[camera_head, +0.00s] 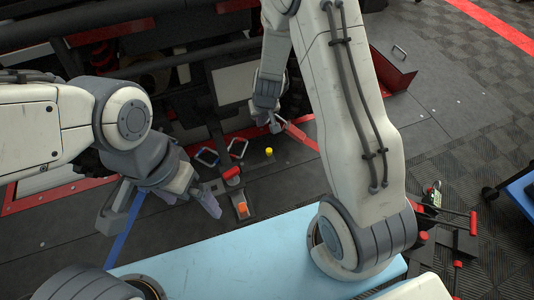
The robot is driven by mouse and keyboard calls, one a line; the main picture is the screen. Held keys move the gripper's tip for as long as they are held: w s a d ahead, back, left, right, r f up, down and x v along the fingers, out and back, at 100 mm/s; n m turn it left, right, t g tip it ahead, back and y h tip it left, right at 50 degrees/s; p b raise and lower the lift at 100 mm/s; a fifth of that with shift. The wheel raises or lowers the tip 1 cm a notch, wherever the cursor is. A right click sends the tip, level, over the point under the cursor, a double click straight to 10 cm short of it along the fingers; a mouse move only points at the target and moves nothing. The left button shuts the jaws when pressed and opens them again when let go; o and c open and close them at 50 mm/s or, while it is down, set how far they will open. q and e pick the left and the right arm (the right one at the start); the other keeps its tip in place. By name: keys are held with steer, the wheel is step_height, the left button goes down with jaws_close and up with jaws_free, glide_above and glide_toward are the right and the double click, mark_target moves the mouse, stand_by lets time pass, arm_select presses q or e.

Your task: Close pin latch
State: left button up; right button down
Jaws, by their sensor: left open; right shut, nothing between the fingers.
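I cannot tell for certain which part is the pin latch. A dark metal fixture (229,192) on the floor plate has a red-topped part (231,173) and an orange block (242,208). A small yellow knob (269,151) stands to its right. My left gripper (190,200) is open, pointing down just left of the fixture, with nothing seen between its fingers. My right gripper (273,126) is shut and empty, above and beyond the yellow knob, near the dark frame. Its fingertips are small and partly hard to make out.
A blue loop handle (206,157) and a red loop handle (238,148) lie behind the fixture. A light blue surface (260,252) is in front. A red bracket (394,72) stands at back right. Red-handled tools (455,240) lie on the right. Dark machinery fills the back left.

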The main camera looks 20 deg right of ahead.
mark_target(269, 149)
steer(key=d+b+x, duration=0.1)
steer(key=b+x, duration=0.2)
steer(key=x, duration=0.4)
steer(key=s+d+b+x, duration=0.1)
steer(key=d+b+x, duration=0.15)
steer(key=x, duration=0.45)
arm_select(q)
step_height(269, 149, down, 11)
steer(key=b, duration=0.4)
steer(key=shift+f+b, duration=0.15)
steer(key=shift+b, duration=0.25)
arm_select(e)
steer(key=s, duration=0.1)
steer(key=s+a, duration=0.1)
steer(key=s, duration=0.1)
steer(key=shift+s+a+r, duration=0.15)
steer(key=shift+s+r, duration=0.1)
steer(key=shift+s, duration=0.15)
arm_select(q)
steer(key=shift+r+p, duration=0.65)
arm_select(e)
steer(key=shift+s+m+h, duration=0.35)
steer(key=shift+m+h, duration=0.05)
steer(key=shift+m, duration=0.2)
